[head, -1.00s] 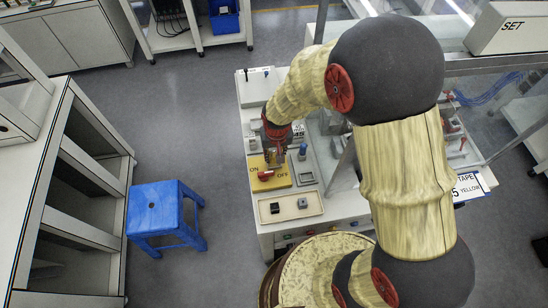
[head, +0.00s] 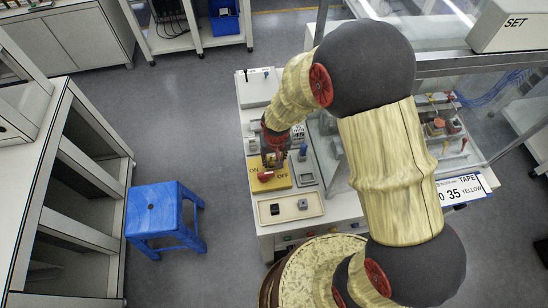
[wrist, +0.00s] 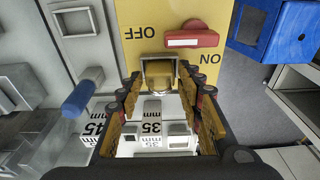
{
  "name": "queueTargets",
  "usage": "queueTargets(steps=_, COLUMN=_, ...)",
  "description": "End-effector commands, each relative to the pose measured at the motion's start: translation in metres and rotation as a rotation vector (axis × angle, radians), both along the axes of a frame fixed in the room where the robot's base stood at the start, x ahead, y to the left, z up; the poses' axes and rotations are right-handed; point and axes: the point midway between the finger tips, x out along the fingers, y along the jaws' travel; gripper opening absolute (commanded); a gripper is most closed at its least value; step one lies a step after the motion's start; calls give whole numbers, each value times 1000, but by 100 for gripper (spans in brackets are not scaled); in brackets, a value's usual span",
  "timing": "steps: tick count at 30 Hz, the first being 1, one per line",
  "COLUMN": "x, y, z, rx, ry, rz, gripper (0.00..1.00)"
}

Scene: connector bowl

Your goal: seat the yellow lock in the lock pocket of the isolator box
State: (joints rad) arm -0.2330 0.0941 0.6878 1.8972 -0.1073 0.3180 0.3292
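The isolator box (head: 279,179) is a yellow panel marked ON and OFF with a red handle (head: 265,176). It also shows in the wrist view (wrist: 140,15), with the red handle (wrist: 192,38) near the top. My gripper (wrist: 160,78) is at the box's edge, with its fingers on both sides of the brassy yellow lock (wrist: 163,77). The fingers appear shut on the lock. A grey metal frame or shackle shows at the lock's upper end. I cannot tell whether the lock touches the box. The lock pocket is not clearly visible. In the head view my gripper (head: 273,156) hides most of the lock.
A blue post (wrist: 80,97) stands beside the box, near a grey square frame (wrist: 75,20). White blocks marked 35 mm (wrist: 151,127) and 45 lie below the fingers. A beige tray (head: 290,218) with two small parts lies in front. A blue stool (head: 165,196) stands left.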

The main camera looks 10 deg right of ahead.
Motion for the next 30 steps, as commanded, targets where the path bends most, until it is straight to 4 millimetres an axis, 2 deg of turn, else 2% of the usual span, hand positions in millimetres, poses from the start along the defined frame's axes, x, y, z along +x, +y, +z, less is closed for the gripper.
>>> queueTargets(steps=4, x=0, y=0, z=0, rx=0, ry=0, rz=0, gripper=46)
queueTargets(steps=12, x=0, y=0, z=1, rx=0, ry=0, rz=0, gripper=46)
queueTargets(steps=16, x=0, y=0, z=8, rx=0, ry=-2, rz=0, gripper=46)
queueTargets(steps=20, x=-2, y=0, z=29, rx=1, ry=-5, rz=0, gripper=46)
queueTargets(steps=30, x=-13, y=0, z=96, rx=1, ry=-4, rz=0, gripper=46)
